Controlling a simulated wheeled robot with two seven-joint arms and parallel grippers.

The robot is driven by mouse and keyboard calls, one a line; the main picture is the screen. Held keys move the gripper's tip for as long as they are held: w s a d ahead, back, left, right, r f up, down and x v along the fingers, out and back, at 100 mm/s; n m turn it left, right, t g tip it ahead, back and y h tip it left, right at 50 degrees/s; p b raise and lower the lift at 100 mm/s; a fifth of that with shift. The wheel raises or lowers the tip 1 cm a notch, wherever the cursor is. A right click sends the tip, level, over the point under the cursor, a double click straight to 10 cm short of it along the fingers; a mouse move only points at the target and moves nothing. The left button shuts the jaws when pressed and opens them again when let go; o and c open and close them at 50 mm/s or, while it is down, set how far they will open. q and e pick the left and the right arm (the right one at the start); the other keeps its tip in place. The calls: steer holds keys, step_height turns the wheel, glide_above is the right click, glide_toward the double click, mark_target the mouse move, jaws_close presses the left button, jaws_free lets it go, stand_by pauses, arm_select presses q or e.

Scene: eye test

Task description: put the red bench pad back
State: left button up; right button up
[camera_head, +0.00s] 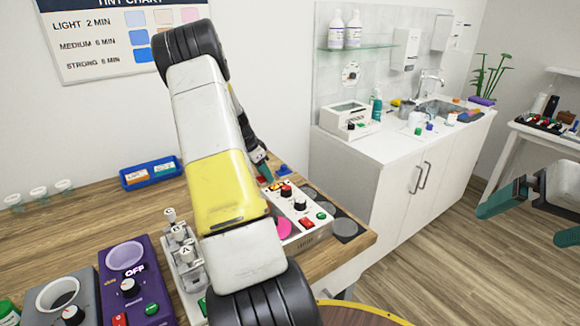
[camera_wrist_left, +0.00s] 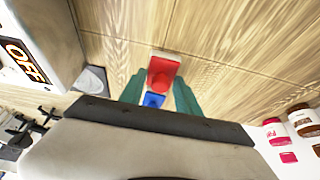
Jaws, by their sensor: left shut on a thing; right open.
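A small red block, which I take for the red bench pad (camera_wrist_left: 163,73), sits between the teal fingertips of my left gripper (camera_wrist_left: 158,85) in the left wrist view. A small blue piece (camera_wrist_left: 154,99) shows just behind it, nearer the palm; I cannot tell whether the two are joined. In the head view the left gripper (camera_head: 261,168) is over the back of the wooden bench, with a bit of red (camera_head: 262,179) at its tip. My left arm hides part of the bench. My right gripper (camera_head: 520,226) is open and empty at the right, above the floor.
A white control box (camera_head: 300,207) with a pink disc (camera_head: 283,228) and grey discs (camera_head: 342,228) lie at the bench's right end. A blue tray (camera_head: 150,172), purple device (camera_head: 132,280) and grey device (camera_head: 65,298) stand left. A white sink cabinet (camera_head: 385,180) is beyond.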

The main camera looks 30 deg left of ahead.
arm_select(q)
steer(key=shift+f, duration=0.15)
steer(key=o, duration=1.2)
steer(key=v, duration=1.2)
steer(key=s+d+r+n, duration=0.1)
steer(key=d+r, duration=0.3)
steer(key=d, duration=0.3)
steer(key=s+d+r+y, duration=0.1)
steer(key=s+d+r, duration=0.1)
steer(key=d+r, duration=0.35)
steer(key=s+d+r+n, duration=0.1)
steer(key=d+r, duration=0.2)
steer(key=d, duration=0.6)
steer(key=s+d+n, duration=0.1)
steer(key=s+d, duration=0.4)
steer(key=s+d+r+n+t, duration=0.1)
steer(key=s+d, duration=0.4)
steer(key=s, duration=0.1)
steer(key=s+d+r+t+h, duration=0.1)
steer(key=s+d, duration=0.4)
steer(key=s, duration=0.1)
steer(key=shift+s+d+n, duration=0.1)
steer(key=shift+d+n, duration=0.15)
steer(key=shift+n, duration=0.15)
